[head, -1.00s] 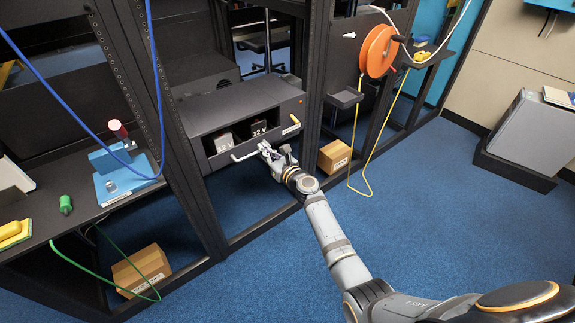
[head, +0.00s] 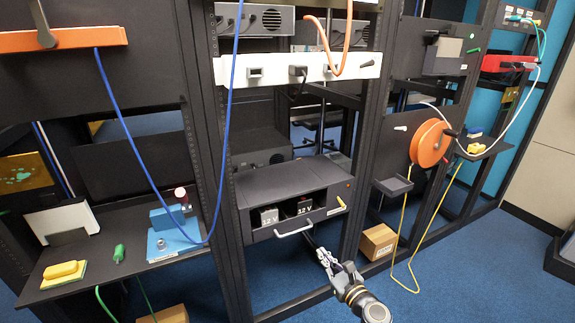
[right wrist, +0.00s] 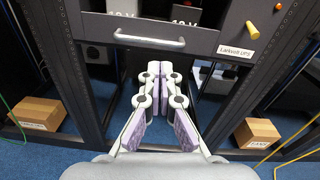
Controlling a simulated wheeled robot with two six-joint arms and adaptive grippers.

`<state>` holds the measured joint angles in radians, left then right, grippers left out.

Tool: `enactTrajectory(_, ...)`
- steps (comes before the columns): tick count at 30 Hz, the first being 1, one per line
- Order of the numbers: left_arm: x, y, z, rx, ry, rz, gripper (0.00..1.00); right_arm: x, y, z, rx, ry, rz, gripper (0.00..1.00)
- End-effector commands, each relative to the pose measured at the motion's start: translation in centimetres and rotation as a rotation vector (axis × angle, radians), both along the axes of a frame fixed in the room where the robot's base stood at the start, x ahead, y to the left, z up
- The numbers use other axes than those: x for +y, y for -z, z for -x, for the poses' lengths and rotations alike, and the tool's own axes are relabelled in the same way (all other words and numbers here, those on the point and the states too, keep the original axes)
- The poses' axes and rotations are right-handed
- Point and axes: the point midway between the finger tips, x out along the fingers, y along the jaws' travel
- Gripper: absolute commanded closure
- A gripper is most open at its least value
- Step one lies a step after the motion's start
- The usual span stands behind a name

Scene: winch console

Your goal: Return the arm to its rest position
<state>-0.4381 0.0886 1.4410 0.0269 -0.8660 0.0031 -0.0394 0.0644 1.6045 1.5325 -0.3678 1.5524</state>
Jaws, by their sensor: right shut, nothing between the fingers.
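My right gripper (head: 322,256) is shut and empty, in front of and below the dark UPS unit (head: 290,185) in the middle rack. In the right wrist view its fingers (right wrist: 160,72) point toward the rack, below the unit's silver handle (right wrist: 149,41), with nothing between them. In the head view the handle (head: 294,230) is up and left of the fingertips and looks apart from them. Two 12 V batteries (head: 268,215) show in the unit's open front. My left gripper is not in view.
Cardboard boxes stand low at the left (right wrist: 38,112) and right (right wrist: 256,132) in the right wrist view. An orange reel (head: 428,143) with a hanging yellow cable (head: 403,235) is right of the arm. A blue cable hangs at the left. Blue floor lies open in front.

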Motion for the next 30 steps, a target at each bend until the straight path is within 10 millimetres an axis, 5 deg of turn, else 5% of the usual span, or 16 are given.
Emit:
enactTrajectory(5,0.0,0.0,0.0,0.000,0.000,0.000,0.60,1.0,11.3,5.9,0.026,-0.214,0.687,1.00)
enactTrajectory(9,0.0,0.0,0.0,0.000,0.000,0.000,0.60,-0.1,21.2,13.6,0.015,-0.564,1.286,1.00)
enactTrajectory(15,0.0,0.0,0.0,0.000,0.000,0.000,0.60,-3.9,30.3,24.2,-0.062,-1.134,1.823,1.00)
enactTrajectory(23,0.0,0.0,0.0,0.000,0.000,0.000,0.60,-9.8,35.5,35.3,-0.237,-1.858,2.113,1.00)
enactTrajectory(30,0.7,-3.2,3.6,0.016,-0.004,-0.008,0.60,-11.0,32.4,39.3,-0.243,-1.926,2.117,1.00)
